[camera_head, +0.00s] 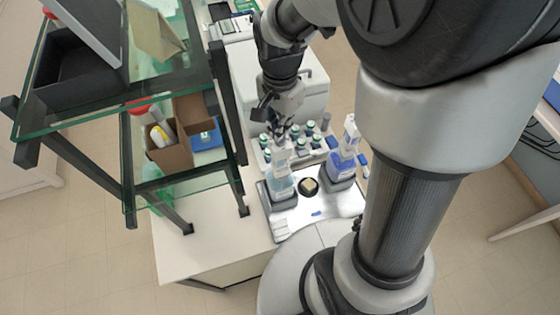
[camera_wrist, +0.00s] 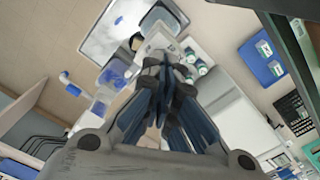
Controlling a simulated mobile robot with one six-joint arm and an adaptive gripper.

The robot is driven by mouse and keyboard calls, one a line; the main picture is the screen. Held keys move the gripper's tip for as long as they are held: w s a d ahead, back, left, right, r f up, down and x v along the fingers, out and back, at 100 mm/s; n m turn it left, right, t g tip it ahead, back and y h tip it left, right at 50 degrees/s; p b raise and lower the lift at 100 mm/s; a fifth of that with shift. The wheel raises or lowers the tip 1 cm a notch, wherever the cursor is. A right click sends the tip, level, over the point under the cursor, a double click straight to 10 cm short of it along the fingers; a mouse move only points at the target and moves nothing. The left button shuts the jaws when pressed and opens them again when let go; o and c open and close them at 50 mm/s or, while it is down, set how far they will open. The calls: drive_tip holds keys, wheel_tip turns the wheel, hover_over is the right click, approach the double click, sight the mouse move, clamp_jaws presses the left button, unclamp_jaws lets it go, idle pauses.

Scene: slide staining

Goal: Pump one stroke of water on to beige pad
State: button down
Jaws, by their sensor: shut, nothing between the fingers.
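A pump bottle with pale clear-blue liquid (camera_head: 281,184) stands upright in the left dark holder of a white tray (camera_head: 318,217). A second pump bottle, with deep blue liquid (camera_head: 341,165), stands in the right holder; it also shows in the wrist view (camera_wrist: 115,73). I cannot read their labels. The beige pad (camera_head: 309,186) sits in a round black dish between and in front of them. My gripper (camera_head: 278,136) is shut and empty, pointing down just above the pale bottle's white pump head. Whether it touches the head I cannot tell. The fingers show in the wrist view (camera_wrist: 170,68).
Several green-capped vials (camera_head: 308,134) stand in a rack behind the bottles. A glass shelf unit (camera_head: 150,100) with bins and a cardboard box rises close on the left. A white machine (camera_head: 300,92) stands behind. The counter front-left (camera_head: 200,245) is bare.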

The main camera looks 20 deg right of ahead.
idle(0.3)
wheel_tip(320, 180, up, 5)
drive_tip(key=p, duration=0.4)
drive_tip(key=shift+r, duration=0.1)
idle(0.4)
drive_tip(key=shift+s+f+b, duration=0.15)
drive_tip(key=shift+f+b, duration=0.15)
drive_tip(key=shift+b, duration=0.3)
drive_tip(key=s+f+n+t+b, duration=0.4)
drive_tip(key=s+f+n+b, duration=0.8)
drive_tip(key=b, duration=1.3)
wheel_tip(320, 180, down, 2)
drive_tip(key=s, duration=0.2)
drive_tip(key=shift+s+t+b, duration=0.3)
drive_tip(key=shift+s+b, duration=0.1)
